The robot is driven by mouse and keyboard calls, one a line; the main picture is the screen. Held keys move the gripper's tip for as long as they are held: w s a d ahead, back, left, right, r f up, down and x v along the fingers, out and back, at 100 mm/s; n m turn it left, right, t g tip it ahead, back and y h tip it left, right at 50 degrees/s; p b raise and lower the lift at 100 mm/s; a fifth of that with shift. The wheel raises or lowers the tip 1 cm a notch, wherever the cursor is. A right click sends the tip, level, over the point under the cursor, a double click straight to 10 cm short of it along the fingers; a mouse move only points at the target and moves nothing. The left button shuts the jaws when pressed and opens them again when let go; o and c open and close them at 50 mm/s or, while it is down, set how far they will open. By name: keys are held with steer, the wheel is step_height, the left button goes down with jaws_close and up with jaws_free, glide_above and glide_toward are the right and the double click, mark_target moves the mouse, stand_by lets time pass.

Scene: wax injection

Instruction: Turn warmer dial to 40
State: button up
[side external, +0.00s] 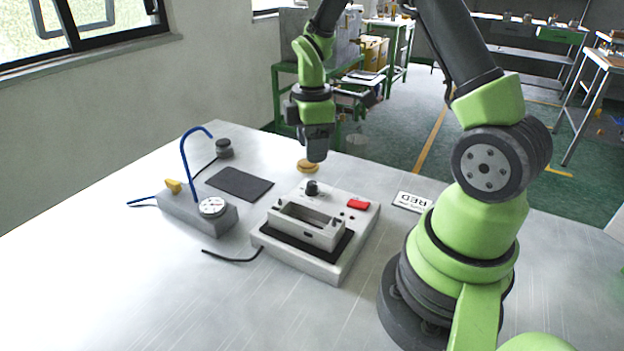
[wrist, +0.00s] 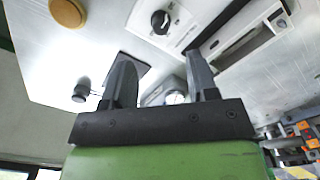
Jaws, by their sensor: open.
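The warmer (side external: 332,268) is a white box on the table, with a black dial (side external: 312,188) on its top near the back edge. In the wrist view the dial (wrist: 160,22) is a round black knob with a light pointer mark on a white panel; its scale numbers are too small to read. My gripper (side external: 317,157) hangs above and behind the dial in the side view, apart from it. In the wrist view the two fingers of my gripper (wrist: 159,58) are spread with nothing between them, and the dial lies beyond their tips.
A red switch (side external: 358,204) and an open rectangular frame (side external: 305,226) are on the warmer. A grey gauge box (side external: 180,207) with a blue tube, a black mat (side external: 240,184) and a brass disc (side external: 308,166) lie nearby. The front table is clear.

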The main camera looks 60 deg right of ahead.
mark_target(312, 183)
step_height(312, 183, down, 8)
steer(key=shift+f, duration=0.2)
steer(key=c, duration=0.9)
